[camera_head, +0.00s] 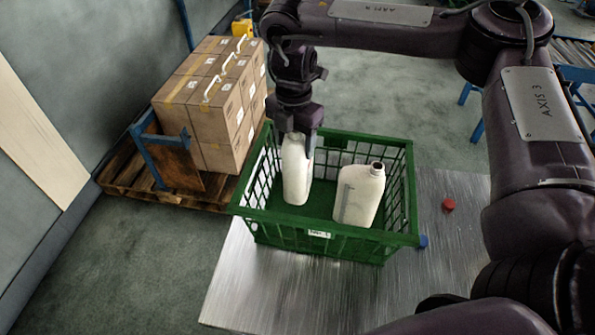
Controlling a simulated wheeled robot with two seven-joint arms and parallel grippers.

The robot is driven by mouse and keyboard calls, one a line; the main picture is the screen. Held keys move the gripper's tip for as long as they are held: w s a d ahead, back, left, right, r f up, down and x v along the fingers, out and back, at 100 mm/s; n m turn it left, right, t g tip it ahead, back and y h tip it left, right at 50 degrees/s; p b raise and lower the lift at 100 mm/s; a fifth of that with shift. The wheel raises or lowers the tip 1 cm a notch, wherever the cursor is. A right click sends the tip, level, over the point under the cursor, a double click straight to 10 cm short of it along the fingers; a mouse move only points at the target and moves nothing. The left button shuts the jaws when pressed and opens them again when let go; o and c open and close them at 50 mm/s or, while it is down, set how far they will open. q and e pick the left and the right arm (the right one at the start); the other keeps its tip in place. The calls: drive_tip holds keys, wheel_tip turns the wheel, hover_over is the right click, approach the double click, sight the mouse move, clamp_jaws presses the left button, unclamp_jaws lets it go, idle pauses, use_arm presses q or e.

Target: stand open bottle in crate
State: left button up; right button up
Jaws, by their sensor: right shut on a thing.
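A green crate (290,236) stands on a metal table. My right gripper (296,137) points down over the crate's left half and is shut on the top of a white bottle (296,175). This bottle is upright inside the crate; I cannot tell whether its base touches the crate floor. Its neck is hidden by the gripper. A second white bottle (359,196) stands in the crate's right half, with an open, uncapped neck and a slight tilt in the view. The two bottles are apart. My left gripper is not in view.
The metal table (270,290) is bare in front of the crate. A red cap (448,204) and a blue cap (422,241) lie to the crate's right. Cardboard boxes (215,100) on a wooden pallet (125,185) stand behind left.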

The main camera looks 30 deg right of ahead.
sight(295, 171)
wheel_tip(295, 171, down, 10)
drive_tip(key=shift+r+b, duration=0.15)
drive_tip(key=shift+b, duration=0.45)
drive_tip(key=o, duration=1.2)
wheel_tip(295, 171, up, 12)
drive_tip(key=shift+r+p, duration=0.1)
drive_tip(key=shift+p, duration=0.5)
